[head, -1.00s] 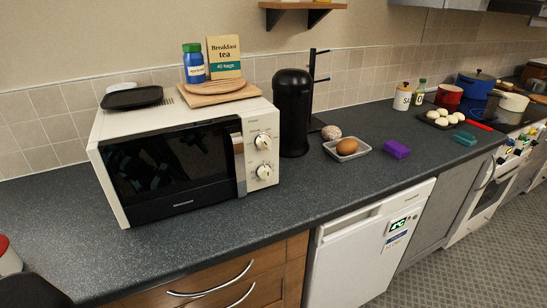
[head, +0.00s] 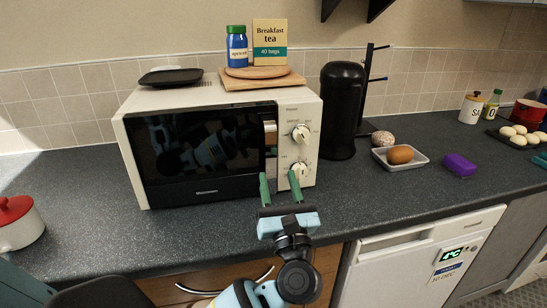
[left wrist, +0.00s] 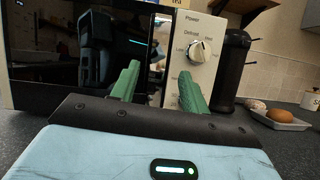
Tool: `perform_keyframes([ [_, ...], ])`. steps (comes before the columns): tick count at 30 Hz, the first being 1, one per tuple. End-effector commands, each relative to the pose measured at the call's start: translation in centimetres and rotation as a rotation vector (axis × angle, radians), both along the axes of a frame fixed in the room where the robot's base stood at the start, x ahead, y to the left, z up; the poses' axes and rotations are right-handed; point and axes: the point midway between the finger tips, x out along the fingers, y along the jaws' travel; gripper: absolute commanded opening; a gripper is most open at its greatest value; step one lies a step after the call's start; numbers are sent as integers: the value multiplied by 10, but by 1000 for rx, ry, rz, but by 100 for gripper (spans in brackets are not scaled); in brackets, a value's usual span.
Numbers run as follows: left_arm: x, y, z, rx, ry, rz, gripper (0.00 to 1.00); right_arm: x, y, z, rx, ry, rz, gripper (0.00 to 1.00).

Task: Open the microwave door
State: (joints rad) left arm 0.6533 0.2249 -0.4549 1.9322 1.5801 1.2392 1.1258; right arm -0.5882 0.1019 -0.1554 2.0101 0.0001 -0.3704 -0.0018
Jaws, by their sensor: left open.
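The white microwave (head: 297,95) stands on the counter with its dark glass door (head: 195,155) shut. A silver vertical handle (head: 270,132) runs down the door's right edge, beside the panel with two white dials. The handle's lower part is hidden behind my gripper. My left gripper (head: 279,178) is open, with its green fingers pointing at the microwave front, low near the handle and the lower dial. In the left wrist view the fingers (left wrist: 158,82) stand apart with nothing held, and the handle (left wrist: 158,45) shows between and beyond them. My right gripper is not in view.
A tea box (head: 270,45), a blue jar (head: 237,46), wooden boards (head: 262,81) and a black dish (head: 171,76) rest on the microwave. A black cylinder (head: 342,110) stands close on its right. A red-lidded pot (head: 16,222) is at left. Counter (head: 90,240) in front is mostly clear.

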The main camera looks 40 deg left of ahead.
Motion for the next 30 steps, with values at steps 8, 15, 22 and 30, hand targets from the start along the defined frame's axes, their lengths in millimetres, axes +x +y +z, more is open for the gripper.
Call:
perform_keyframes([
  [8,4,4,2,-81,-34,-1,45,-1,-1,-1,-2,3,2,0],
  [15,16,18,13,-75,-36,0,45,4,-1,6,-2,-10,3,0],
  [22,36,43,27,-75,-35,1,45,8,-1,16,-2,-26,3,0],
  [30,50,58,33,-76,-33,-1,45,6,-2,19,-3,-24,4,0],
])
